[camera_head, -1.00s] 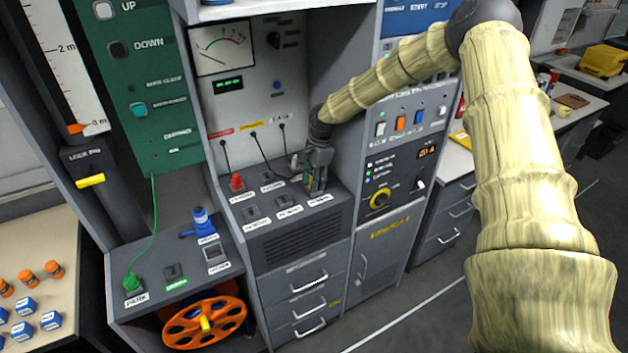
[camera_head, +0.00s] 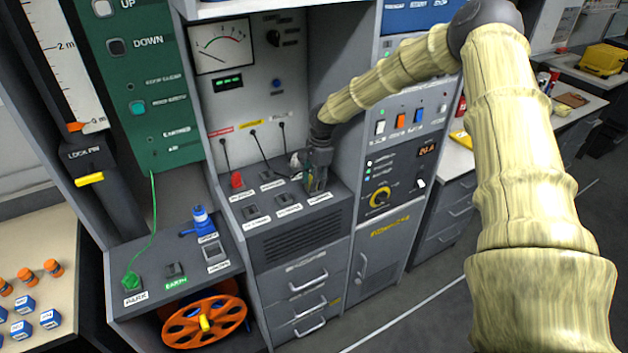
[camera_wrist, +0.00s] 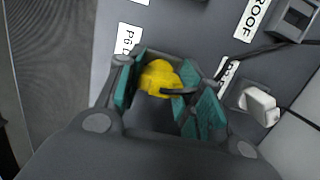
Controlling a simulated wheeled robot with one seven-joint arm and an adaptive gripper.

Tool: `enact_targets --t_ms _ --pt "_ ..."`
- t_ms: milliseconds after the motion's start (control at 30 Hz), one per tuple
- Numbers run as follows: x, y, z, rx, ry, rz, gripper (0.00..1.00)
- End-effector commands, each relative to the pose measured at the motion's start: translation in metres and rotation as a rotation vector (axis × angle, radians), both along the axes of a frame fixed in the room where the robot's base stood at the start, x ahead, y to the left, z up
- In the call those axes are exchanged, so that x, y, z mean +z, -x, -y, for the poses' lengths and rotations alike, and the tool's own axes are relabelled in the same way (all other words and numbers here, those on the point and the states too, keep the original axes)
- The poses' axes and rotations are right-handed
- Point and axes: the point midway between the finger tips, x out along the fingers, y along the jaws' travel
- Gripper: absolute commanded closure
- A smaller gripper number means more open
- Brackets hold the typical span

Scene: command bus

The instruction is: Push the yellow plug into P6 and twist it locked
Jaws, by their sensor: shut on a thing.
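My gripper (camera_head: 318,183) is at the right end of the grey socket shelf, pointing down. In the wrist view its green-padded fingers (camera_wrist: 170,98) are shut on the yellow plug (camera_wrist: 160,78), with a dark cable beside it. A label reading P6 (camera_wrist: 127,40) lies just past the fingers. The socket under the plug is hidden, so I cannot tell how deep the plug sits or whether it is locked. In the head view the gripper hides the plug.
A white plug (camera_wrist: 260,105) with its cable is close to the right finger. A red plug (camera_head: 237,180) stands at the shelf's left. Empty-looking sockets lie along the shelf front. The meter panel (camera_head: 245,110) rises behind, and a switch panel (camera_head: 400,150) is at the right.

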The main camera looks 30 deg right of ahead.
Motion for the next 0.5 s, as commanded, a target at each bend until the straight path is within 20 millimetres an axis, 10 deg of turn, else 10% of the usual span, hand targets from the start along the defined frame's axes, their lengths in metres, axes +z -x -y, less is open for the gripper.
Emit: enact_targets --t_ms 500 --pt "-0.0034 0.0025 0.0003 -0.318 0.0 -0.005 0.87"
